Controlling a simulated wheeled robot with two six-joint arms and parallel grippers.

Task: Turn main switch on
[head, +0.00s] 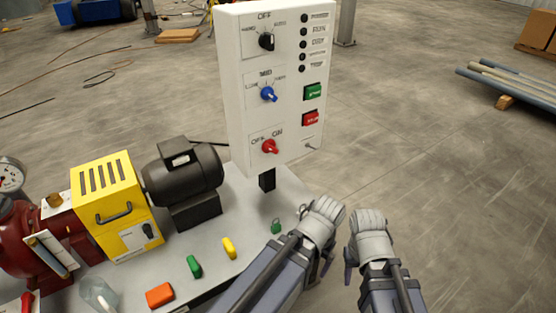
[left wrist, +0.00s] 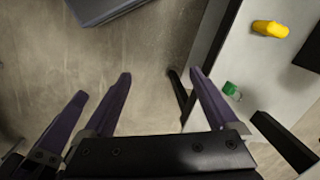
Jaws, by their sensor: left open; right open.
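The white control panel (head: 232,95) stands upright on a post at the bench's far edge. Its lowest knob, the red switch (head: 269,146), sits under the OFF and ON labels; its exact pointing is too small to tell. A blue knob (head: 268,94) and a black knob (head: 266,41) are above it. My left gripper (head: 320,225) is in front of the panel, below and right of the red switch, apart from it. In the left wrist view its fingers (left wrist: 158,78) are spread and empty. My right gripper (head: 370,232) is beside it on the right, open, touching nothing visible.
A green padlock (head: 277,227) lies on the bench near my left gripper. Yellow (head: 229,248), green (head: 194,266) and orange (head: 160,295) items lie further left. A black motor (head: 190,172) and yellow housing (head: 105,190) stand behind.

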